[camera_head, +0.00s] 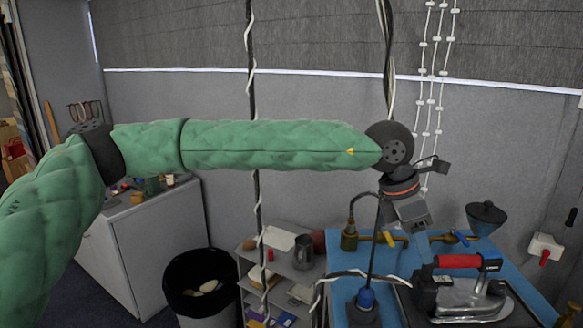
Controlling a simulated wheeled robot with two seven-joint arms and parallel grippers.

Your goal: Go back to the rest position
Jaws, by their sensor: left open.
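My left arm, in a green quilted sleeve, reaches level from the left across the head view to a dark round wrist joint. Below that joint, past an orange ring, my left gripper (416,232) hangs pointing down over the blue-topped table (459,259). It is open, and I see nothing held in it. Its fingers are small and hard to make out against the blue top. My right gripper is not in view.
A red-handled metal iron-like tool (470,285) lies right of the gripper. A dark funnel-shaped thing (486,217) stands behind it. Left are a shelf with a metal mug (303,251), a black-lined bin (200,290) and a white cabinet (150,245). Cables hang near the wrist.

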